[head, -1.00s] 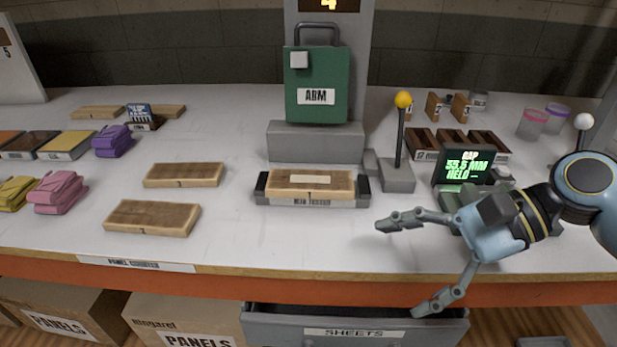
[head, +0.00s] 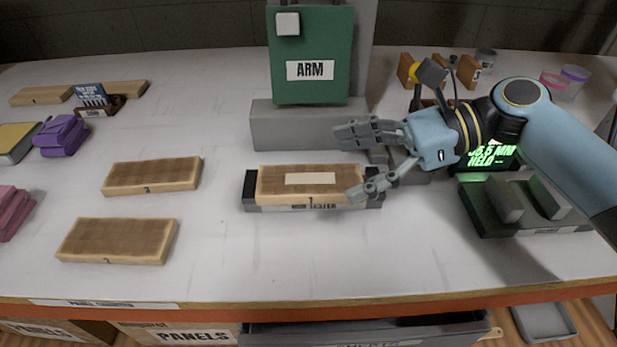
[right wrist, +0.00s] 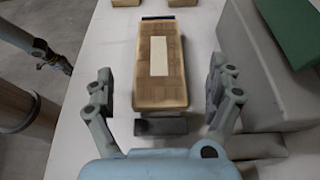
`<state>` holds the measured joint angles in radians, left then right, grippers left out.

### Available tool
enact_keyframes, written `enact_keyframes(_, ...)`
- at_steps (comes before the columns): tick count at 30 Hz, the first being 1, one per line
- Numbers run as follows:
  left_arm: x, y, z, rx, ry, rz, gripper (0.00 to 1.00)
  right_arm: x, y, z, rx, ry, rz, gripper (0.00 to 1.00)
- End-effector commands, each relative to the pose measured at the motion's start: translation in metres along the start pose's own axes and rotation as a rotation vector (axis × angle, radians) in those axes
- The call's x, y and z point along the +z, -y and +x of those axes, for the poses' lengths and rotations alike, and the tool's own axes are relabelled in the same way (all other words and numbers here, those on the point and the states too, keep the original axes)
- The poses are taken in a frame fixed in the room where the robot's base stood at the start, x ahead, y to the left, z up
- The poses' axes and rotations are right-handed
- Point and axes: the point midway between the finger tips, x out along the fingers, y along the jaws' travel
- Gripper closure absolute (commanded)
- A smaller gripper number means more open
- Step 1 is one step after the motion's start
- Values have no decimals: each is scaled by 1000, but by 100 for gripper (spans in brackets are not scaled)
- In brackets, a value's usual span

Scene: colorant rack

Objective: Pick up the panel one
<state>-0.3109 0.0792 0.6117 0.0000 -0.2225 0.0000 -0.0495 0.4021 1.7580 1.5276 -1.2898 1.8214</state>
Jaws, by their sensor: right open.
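A wooden panel (head: 275,186) with a pale strip on top lies flat in the grey tester (head: 252,203) at the middle of the counter. Its number is too small to read surely now; I take it for panel one. In the right wrist view the panel (right wrist: 147,88) lies ahead, between the finger lines. My right gripper (head: 356,162) is open and empty at the panel's right end; in the right wrist view its fingers (right wrist: 160,88) stand wide on either side, apart from the panel. My left gripper does not show in the head view.
Two more wooden panels (head: 150,176) (head: 117,241) lie to the left. The green press marked ARM (head: 330,45) stands on a grey block (head: 300,125) behind the tester. A green-lit display (head: 490,157) and a dark fixture (head: 485,215) are at right. The front counter is clear.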

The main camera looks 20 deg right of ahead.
Motion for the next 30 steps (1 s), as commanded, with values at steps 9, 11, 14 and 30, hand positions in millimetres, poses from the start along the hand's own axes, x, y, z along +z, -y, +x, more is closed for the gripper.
enact_keyframes(9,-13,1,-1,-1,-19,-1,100,-4,-3,41,-1,3,0,11)
enact_keyframes(11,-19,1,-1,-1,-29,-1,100,-4,-3,49,0,2,0,11)
enact_keyframes(14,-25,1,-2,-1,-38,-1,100,-5,-4,55,1,0,-1,11)
enact_keyframes(30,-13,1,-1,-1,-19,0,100,-5,-3,55,0,-2,-2,52)
